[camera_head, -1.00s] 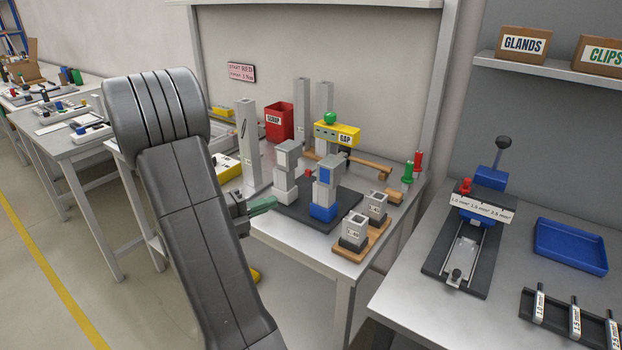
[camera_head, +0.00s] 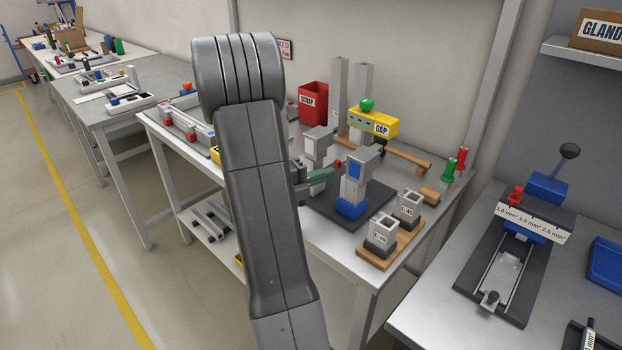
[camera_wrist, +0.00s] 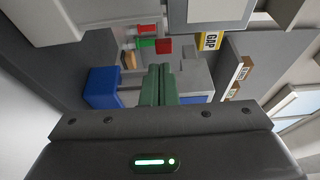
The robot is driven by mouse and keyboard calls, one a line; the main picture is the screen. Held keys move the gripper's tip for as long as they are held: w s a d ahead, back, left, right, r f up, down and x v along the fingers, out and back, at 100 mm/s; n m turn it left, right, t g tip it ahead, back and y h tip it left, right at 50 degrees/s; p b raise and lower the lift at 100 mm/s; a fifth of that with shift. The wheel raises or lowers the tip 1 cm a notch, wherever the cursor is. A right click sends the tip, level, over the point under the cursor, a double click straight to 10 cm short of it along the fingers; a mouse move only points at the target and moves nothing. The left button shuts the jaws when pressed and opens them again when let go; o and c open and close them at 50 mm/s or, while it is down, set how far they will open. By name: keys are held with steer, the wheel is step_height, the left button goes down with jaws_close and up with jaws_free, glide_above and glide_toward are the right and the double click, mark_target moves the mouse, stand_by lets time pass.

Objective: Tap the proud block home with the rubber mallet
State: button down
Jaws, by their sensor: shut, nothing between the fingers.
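A dark base plate (camera_head: 370,208) on the bench carries two grey block towers. The left tower (camera_head: 317,146) is plain grey. The right tower (camera_head: 355,180) has a blue foot and a blue face near its top. I cannot tell which block stands proud. A wooden bar (camera_head: 405,154) lies behind the plate; I cannot tell whether it is the mallet's handle, and no mallet head shows clearly. My gripper (camera_head: 322,175), with green fingers, is shut and empty. In the picture it overlaps the space between the towers; contact is unclear. Its fingers also show in the wrist view (camera_wrist: 160,85).
A yellow GAP block (camera_head: 372,122) with a green knob stands behind. Grey sockets (camera_head: 382,230) on a wooden base are at the front right. Red and green handles (camera_head: 453,162) stand at the bench's right end. A red SCRAP bin (camera_head: 313,101) is at the back.

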steer(key=shift+x, duration=2)
steer(key=shift+w+a+p, duration=0.55)
steer(key=shift+a+p, duration=0.05)
steer(key=shift+p, duration=0.4)
steer(key=shift+a, duration=0.1)
